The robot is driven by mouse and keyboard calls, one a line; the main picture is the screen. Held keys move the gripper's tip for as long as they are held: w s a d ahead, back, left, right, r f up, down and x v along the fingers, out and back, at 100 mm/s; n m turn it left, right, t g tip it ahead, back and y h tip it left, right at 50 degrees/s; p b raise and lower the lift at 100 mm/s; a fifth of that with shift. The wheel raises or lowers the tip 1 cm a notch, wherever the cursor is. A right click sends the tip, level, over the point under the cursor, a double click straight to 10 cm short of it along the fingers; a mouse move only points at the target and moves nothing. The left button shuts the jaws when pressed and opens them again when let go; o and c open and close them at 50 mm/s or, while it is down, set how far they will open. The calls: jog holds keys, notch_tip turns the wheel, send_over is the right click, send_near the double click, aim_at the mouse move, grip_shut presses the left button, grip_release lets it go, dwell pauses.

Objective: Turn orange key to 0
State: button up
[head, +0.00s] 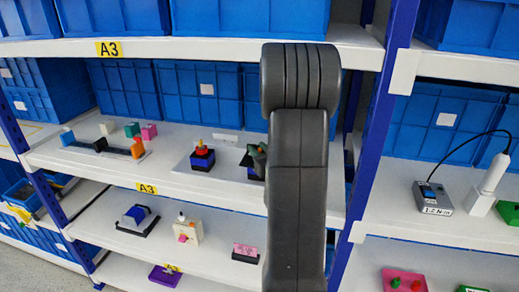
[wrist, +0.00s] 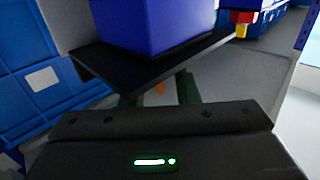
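A blue box on a black base plate (wrist: 110,66) fills the top of the wrist view. In the head view, only a small part of a blue box (head: 252,173) shows beside my arm on the middle shelf. A small orange spot (wrist: 160,88), perhaps the orange key, shows below the plate's edge in the wrist view. My gripper (wrist: 159,92) has its dark green fingers apart, one on each side of the orange spot, with no clear contact. In the head view my gripper (head: 254,156) is partly hidden by my arm. The key's markings and pointing direction are not visible.
A blue, red and yellow device (head: 201,156) stands left of my gripper. A black bar with coloured blocks (head: 100,145) is farther left. Blue crates (head: 205,90) line the back of the shelf. A blue upright (head: 372,130) stands right of my arm.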

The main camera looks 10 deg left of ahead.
grip_shut()
jog(key=shift+f+m+t+h+b, duration=0.15)
jog(key=shift+m+t+h+b, duration=0.25)
jog(key=shift+b, duration=0.7)
jog(key=shift+a+m+t+h+b, duration=0.1)
jog(key=shift+m+t+h+b, duration=0.4)
jog(key=shift+h+b, duration=0.35)
jog(key=m+t+h+b, duration=0.1)
jog(key=m+h+b, duration=0.1)
jog(key=b, duration=0.1)
jog(key=shift+t+h, duration=0.3)
jog(key=shift+h, duration=0.05)
jog(key=shift+r+m+t+h, duration=0.15)
jog(key=shift+m+t+h, duration=0.1)
jog(key=shift+m+h, duration=0.4)
jog(key=shift+r+m+t+h, duration=0.2)
jog(key=shift+m+h, duration=0.25)
jog(key=shift+h, duration=0.4)
jog(key=shift+m+t+h+p, duration=0.25)
jog(key=shift+m+h+p, duration=1)
jog(key=shift+h, duration=0.55)
jog(key=shift+f+m+h+p, duration=0.1)
jog(key=shift+m+h+p, duration=0.2)
jog(key=shift+h, duration=0.2)
